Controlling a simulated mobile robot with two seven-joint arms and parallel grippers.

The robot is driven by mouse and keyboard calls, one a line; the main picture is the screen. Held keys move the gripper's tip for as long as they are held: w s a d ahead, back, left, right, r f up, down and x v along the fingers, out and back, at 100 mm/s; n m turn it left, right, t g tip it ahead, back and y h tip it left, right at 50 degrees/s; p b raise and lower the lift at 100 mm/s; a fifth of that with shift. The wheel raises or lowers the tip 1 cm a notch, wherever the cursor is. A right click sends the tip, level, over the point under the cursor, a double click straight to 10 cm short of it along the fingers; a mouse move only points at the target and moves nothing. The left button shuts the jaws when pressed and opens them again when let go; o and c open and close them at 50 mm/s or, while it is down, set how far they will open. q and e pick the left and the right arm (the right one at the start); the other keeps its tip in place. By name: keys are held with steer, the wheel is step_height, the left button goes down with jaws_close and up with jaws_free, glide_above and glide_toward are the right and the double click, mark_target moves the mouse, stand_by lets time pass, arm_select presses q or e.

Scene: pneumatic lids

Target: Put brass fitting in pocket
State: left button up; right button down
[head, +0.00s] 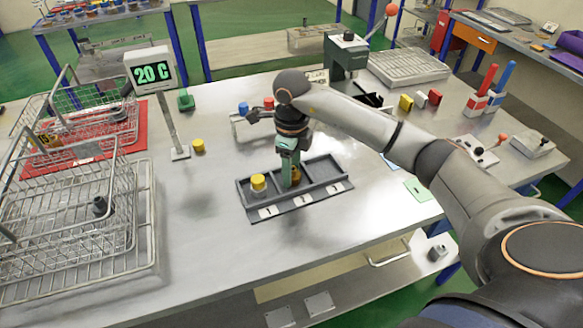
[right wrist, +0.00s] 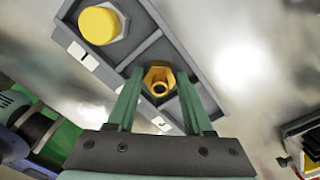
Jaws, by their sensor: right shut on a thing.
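The dark grey tray (head: 254,211) has three pockets in a row with white labels along its front edge. Its left pocket holds a grey part with a yellow cap (head: 258,183), also seen in the right wrist view (right wrist: 99,24). My right gripper (head: 290,178) points down over the middle pocket. It is shut on the brass fitting (head: 296,174), a hex-shaped piece with a round hole, seen between the green fingers in the right wrist view (right wrist: 158,80). The fitting is at the middle pocket; whether it touches the floor is hidden. The right pocket looks empty. My left gripper is not in view.
Wire baskets (head: 70,230) fill the left side. A small rack (head: 240,118) with blue and red caps stands behind. Table in front of the tray is clear.

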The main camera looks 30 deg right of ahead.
steer(key=shift+f, duration=0.15)
steer(key=c, duration=0.6)
jaws_free()
step_height(320, 180, up, 12)
steer(key=shift+r, duration=0.2)
